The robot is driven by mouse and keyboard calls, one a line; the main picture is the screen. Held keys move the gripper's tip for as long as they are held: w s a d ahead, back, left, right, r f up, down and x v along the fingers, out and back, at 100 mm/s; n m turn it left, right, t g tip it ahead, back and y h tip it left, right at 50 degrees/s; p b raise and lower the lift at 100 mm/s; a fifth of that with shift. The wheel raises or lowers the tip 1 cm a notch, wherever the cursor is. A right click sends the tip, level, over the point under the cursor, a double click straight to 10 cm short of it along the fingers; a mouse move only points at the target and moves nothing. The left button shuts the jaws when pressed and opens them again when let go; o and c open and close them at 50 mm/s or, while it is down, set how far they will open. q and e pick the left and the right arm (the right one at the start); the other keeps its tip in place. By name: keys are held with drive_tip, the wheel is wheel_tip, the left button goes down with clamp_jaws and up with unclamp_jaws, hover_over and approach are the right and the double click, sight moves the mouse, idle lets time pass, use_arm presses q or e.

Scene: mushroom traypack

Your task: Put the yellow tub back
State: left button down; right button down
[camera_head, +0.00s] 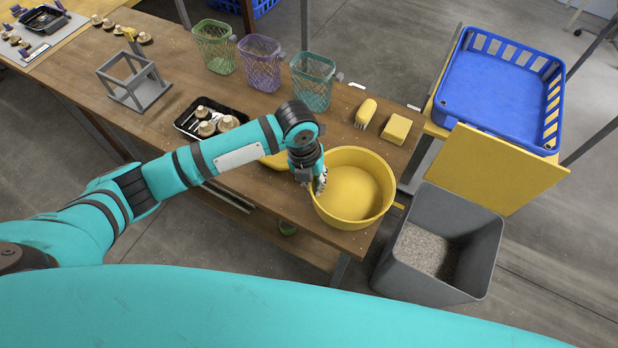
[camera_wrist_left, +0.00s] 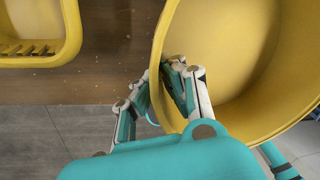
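The yellow tub (camera_head: 351,196) is a round open basin at the front right end of the wooden table. It looks upright and empty; whether it rests on the table or hangs just above it, I cannot tell. My left gripper (camera_head: 320,184) is at the tub's left rim. In the left wrist view, the fingers of my left gripper (camera_wrist_left: 162,82) close on the wall of the tub (camera_wrist_left: 215,50), one outside and one inside. My right gripper is not in view.
Another yellow container (camera_wrist_left: 40,55) with a slatted bottom lies left of the tub, partly hidden by my arm. A brush (camera_head: 366,112) and yellow block (camera_head: 396,128) lie behind. A grey bin (camera_head: 402,277) stands right. Mesh baskets (camera_head: 312,85) stand at the back; a blue crate (camera_head: 495,92) is beyond.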

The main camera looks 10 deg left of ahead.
use_arm(q)
drive_tip(key=shift+w+a, duration=0.45)
drive_tip(key=shift+w, duration=0.2)
drive_tip(key=shift+w+a+f+p, duration=0.15)
drive_tip(key=shift+f+p, duration=0.05)
drive_tip(key=shift+f, duration=0.45)
drive_tip(key=shift+w+a+f+p, duration=0.1)
drive_tip(key=shift+w+f+p, duration=0.1)
drive_tip(key=shift+f, duration=0.4)
drive_tip(key=shift+w+a+f+p, duration=0.15)
drive_tip(key=shift+f, duration=0.5)
drive_tip(key=c, duration=1.5)
unclamp_jaws()
drive_tip(key=shift+r, duration=0.1)
drive_tip(key=r, duration=0.4)
drive_tip(key=a+r, duration=0.1)
drive_tip(key=r, duration=0.6)
drive_tip(key=shift+s+a+r+b, duration=0.1)
drive_tip(key=shift+a+r+b, duration=0.25)
drive_tip(key=shift+a+b, duration=0.05)
